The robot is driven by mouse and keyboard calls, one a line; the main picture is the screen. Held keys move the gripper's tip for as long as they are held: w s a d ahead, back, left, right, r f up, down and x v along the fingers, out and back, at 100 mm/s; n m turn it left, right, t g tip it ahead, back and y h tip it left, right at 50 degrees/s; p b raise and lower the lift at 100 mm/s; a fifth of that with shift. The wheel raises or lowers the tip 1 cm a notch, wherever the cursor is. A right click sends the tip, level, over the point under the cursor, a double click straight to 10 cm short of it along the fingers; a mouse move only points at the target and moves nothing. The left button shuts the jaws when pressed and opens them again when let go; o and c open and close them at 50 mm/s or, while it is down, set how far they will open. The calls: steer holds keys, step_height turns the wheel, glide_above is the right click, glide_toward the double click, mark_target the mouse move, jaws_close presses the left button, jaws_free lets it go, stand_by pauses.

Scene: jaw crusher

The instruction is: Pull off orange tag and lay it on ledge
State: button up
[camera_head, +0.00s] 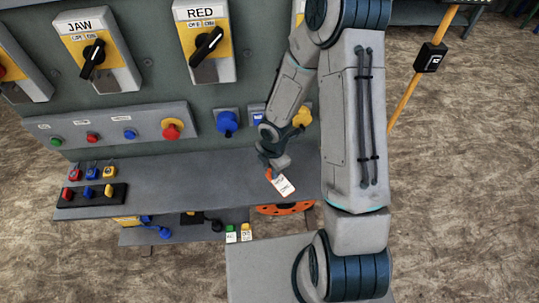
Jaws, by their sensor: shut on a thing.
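An orange tag (283,186) with a white label face hangs tilted from my gripper (269,172). My gripper is shut on the tag's orange top end. The fingertips are small and partly hidden by the wrist. The grey ledge (190,180) runs under the control panel. The tag shows in front of the right part of the ledge, near its front edge. I cannot tell whether the tag touches the ledge.
Padlocks and a dark rack (92,195) sit at the ledge's left end. The panel above carries the JAW switch (94,55), the RED switch (206,42) and several buttons. A lower shelf (180,233) holds more items. The ledge's middle is clear.

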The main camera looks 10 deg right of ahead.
mark_target(271, 188)
steer(key=shift+s+f+b, duration=0.15)
steer(key=shift+f+b, duration=0.3)
steer(key=shift+f, duration=0.05)
step_height(271, 188, down, 7)
steer(key=b, duration=0.6)
steer(key=shift+r, duration=0.1)
steer(key=shift+d+f+b, duration=0.1)
steer(key=shift+f+b, duration=0.3)
steer(key=shift+f, duration=0.05)
steer(key=o, duration=1)
steer(key=shift+o, duration=0.2)
steer(key=r+p, duration=0.1)
steer(key=r, duration=0.3)
steer(key=r+p, duration=0.1)
steer(key=r, duration=0.4)
steer(key=r+p, duration=0.1)
steer(key=r, duration=0.4)
steer(key=shift+d, duration=0.3)
steer(key=shift+w, duration=0.2)
